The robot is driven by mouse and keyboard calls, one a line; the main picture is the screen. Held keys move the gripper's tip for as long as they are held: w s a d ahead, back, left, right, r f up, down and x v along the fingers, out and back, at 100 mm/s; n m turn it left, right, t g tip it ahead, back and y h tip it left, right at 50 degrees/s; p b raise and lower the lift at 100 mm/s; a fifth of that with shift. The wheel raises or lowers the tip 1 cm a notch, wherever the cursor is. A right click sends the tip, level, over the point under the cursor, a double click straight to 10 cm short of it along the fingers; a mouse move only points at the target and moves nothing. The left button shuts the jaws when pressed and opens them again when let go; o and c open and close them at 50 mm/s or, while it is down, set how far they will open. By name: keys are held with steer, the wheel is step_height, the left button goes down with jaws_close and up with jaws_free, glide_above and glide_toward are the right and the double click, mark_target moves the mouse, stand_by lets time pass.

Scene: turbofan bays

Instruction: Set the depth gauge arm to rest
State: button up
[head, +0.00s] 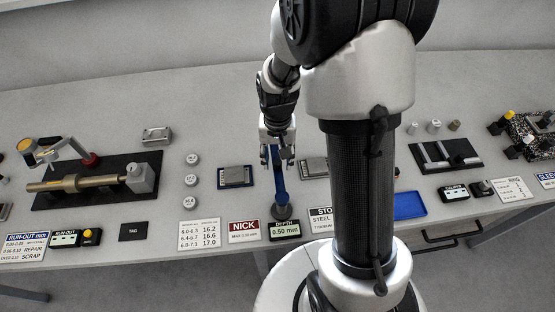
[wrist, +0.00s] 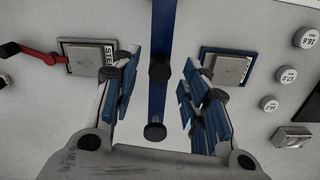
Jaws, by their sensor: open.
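The depth gauge arm is a blue bar (head: 280,185). In the head view it runs from a dark round base near the DEPTH 0.50 mm display (head: 285,230) back to beneath my gripper (head: 277,152). The wrist view shows the blue bar (wrist: 164,30) running down the middle, with a dark knob on it and a dark round end piece (wrist: 154,131). My gripper (wrist: 160,68) is open, its blue-padded fingers on either side of the bar with visible gaps. I cannot tell the height between fingers and bar.
A blue-edged block (head: 236,176) stands left of the gauge, and a grey block (head: 314,167) right of it. In the wrist view a red lever (wrist: 38,52) with a black knob lies beside the block marked STEEL (wrist: 88,58). A blue tray (head: 409,205) is further right.

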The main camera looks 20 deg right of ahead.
step_height(320, 180, up, 10)
stand_by(0.3)
steer(key=shift+r, duration=0.1)
stand_by(0.3)
steer(key=s+a+r+n+t, duration=0.2)
steer(key=s+r, duration=0.3)
steer(key=s, duration=0.4)
steer(key=s+a+r+n+t+b, duration=0.1)
steer(key=s+a+r+n+t, duration=0.1)
steer(key=s+r, duration=0.4)
steer(key=s+a+n, duration=0.1)
steer(key=s, duration=0.2)
steer(key=shift+t, duration=0.3)
